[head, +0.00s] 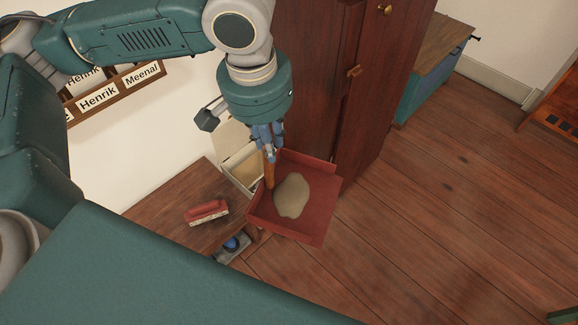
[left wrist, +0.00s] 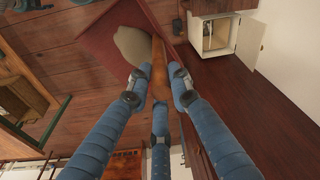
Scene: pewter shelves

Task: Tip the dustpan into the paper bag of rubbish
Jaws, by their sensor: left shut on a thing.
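The red dustpan (head: 318,175) holds a flat beige-grey heap of sweepings (head: 292,196). It looks roughly level, over the floor beside the right end of a wooden table. My left gripper (head: 269,150) is shut on the dustpan's brown wooden handle (head: 269,174). In the left wrist view the blue fingers (left wrist: 156,92) close around the handle (left wrist: 158,70), with the dustpan (left wrist: 98,42) and its heap (left wrist: 135,46) beyond. I cannot make out a paper bag in either view. My right gripper is not in view.
The wooden table (head: 165,210) bears a red brush (head: 207,211). A small pale cabinet (head: 240,170) stands open behind the handle, its door showing in the wrist view (left wrist: 250,43). A tall dark wardrobe (head: 320,80) stands behind. Plank floor at right (head: 440,210) is clear.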

